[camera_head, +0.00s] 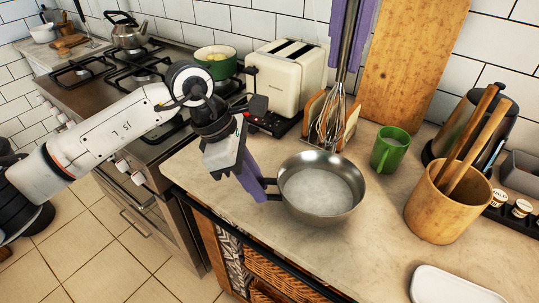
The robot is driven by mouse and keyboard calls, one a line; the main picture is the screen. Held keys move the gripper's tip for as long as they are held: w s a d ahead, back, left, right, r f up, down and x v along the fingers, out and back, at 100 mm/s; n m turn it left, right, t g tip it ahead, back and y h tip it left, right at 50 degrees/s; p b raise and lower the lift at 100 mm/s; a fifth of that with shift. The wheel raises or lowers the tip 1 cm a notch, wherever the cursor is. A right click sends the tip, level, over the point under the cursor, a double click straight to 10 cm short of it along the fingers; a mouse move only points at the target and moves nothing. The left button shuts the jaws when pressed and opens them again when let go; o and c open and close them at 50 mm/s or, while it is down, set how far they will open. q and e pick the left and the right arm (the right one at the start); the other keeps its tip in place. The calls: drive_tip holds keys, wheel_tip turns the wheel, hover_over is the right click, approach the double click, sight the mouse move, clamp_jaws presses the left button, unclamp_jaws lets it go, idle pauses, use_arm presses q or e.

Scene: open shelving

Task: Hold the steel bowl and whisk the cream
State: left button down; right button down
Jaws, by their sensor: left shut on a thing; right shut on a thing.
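The steel bowl (318,219) stands upright on the counter, with white cream (319,189) inside. My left gripper (266,188), with purple fingers, is shut on the left side of the bowl. My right gripper (351,38) shows only as purple fingers at the top edge. It is shut on the whisk (331,118), whose handle runs up between the fingers. The whisk hangs wires down. In the picture its wire end lies just above the bowl's far rim, outside the cream. The rest of my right arm is out of view.
Behind the whisk stand a toaster (287,72), a wooden rack (351,120) and a cutting board (412,65). A green mug (390,150) and a wooden utensil crock (444,206) stand right. A white dish (452,287) lies front right. The stove (120,80) is left.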

drive_tip(key=shift+t+y, duration=0.4)
drive_tip(key=shift+y, duration=0.2)
drive_tip(key=f, duration=0.1)
drive_tip(key=d+f, duration=0.1)
drive_tip(key=s+f, duration=0.1)
drive_tip(key=shift+s+d+f, duration=0.1)
drive_tip(key=shift+d+f, duration=0.2)
drive_tip(key=shift+d, duration=0.05)
wheel_tip(320, 180, down, 12)
drive_tip(key=shift+f, duration=0.2)
idle(0.4)
drive_tip(key=shift+d, duration=0.1)
